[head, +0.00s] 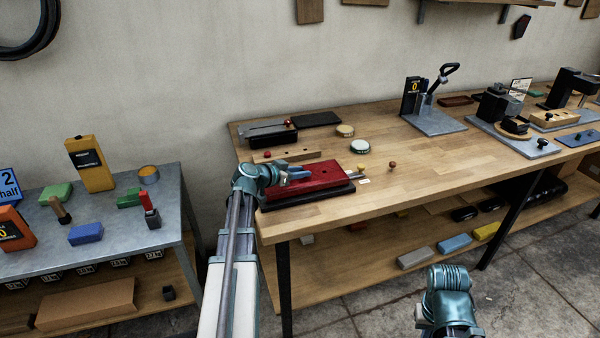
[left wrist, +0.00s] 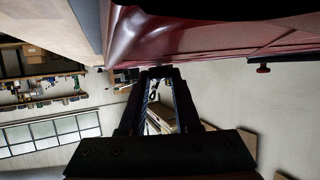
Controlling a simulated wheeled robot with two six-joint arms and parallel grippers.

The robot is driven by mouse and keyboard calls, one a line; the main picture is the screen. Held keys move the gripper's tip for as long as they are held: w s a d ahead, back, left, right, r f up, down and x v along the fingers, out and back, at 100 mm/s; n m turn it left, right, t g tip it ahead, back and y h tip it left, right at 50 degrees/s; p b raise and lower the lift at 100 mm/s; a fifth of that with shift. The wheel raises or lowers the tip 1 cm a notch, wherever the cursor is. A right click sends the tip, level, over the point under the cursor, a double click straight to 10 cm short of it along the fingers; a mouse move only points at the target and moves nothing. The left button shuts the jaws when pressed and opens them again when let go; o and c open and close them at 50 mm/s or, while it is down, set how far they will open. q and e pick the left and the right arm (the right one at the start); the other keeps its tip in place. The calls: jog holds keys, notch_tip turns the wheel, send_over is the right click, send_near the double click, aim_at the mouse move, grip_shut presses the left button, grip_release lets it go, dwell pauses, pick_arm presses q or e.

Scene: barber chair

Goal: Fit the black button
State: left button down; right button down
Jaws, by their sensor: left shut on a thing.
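A dark red padded panel (head: 318,180) lies on a black base on the wooden workbench. My left gripper (head: 298,174) reaches over the panel's left part. In the left wrist view the panel (left wrist: 180,35) fills the top, and the fingertips (left wrist: 157,72) are close to it. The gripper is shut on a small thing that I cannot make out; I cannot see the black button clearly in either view. Several small button-like pieces lie right of the panel, among them a brown one (head: 392,165) and a yellow one (head: 361,169). My right gripper's fingers are not visible below the bench.
A lever press (head: 436,115) stands farther right. The bench middle is clear. A metal side table (head: 100,220) stands left.

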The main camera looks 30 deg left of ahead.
pick_arm(q)
jog(key=c, duration=0.5)
grip_release()
jog(key=shift+c, duration=0.2)
jog(key=p+v, duration=0.5)
jog(key=v, duration=0.7)
jog(key=shift+s+r, duration=0.15)
jog(key=shift+s, duration=0.1)
jog(key=shift+s+a+r, duration=0.15)
jog(key=shift+s+a, duration=0.1)
jog(key=shift+s, duration=0.35)
jog(key=shift+d, duration=0.1)
